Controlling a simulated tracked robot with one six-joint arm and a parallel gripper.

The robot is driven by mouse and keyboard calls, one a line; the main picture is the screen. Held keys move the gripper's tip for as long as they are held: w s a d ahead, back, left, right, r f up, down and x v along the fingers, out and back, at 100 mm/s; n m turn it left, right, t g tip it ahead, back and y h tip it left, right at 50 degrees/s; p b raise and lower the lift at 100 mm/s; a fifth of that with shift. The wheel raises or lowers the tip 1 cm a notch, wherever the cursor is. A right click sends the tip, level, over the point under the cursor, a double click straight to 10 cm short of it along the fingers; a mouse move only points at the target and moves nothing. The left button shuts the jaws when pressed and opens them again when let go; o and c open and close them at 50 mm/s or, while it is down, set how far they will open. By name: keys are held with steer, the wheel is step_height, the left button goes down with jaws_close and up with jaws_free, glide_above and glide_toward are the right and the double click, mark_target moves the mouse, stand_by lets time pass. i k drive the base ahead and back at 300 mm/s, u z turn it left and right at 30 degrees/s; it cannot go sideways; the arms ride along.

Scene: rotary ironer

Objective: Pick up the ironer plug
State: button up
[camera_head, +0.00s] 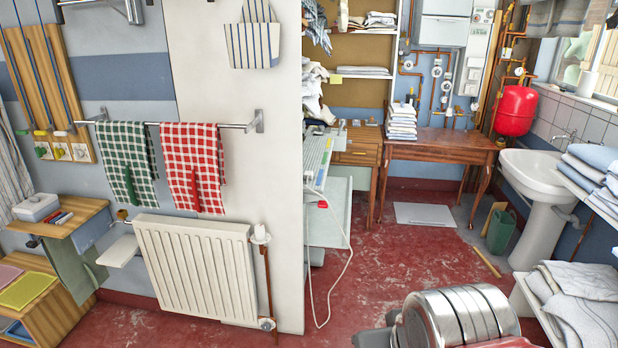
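A white and pale green machine (318,160), which looks like the rotary ironer, stands beyond the end of the white wall and is partly hidden by it. A thin white cord (345,262) hangs from it in a long loop down to the red floor. A small red piece (322,204) shows near the cord's upper end; I cannot tell whether it is the plug. I cannot make out the plug for certain. My gripper's fingers are not in view.
A white radiator (196,268) and the white wall's end (290,200) stand left of the cord. A wooden table (442,148) and a white basin (532,174) are behind and right. The red floor (400,255) between is mostly clear.

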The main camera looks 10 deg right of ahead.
mark_target(309, 175)
steer(key=z, duration=0.55)
steer(key=k, duration=1.35)
steer(key=z, duration=0.55)
steer(key=i, duration=2.1)
steer(key=u, duration=0.45)
steer(key=i, duration=0.75)
steer(key=u, duration=0.55)
steer(key=i, duration=0.65)
steer(key=u, duration=0.45)
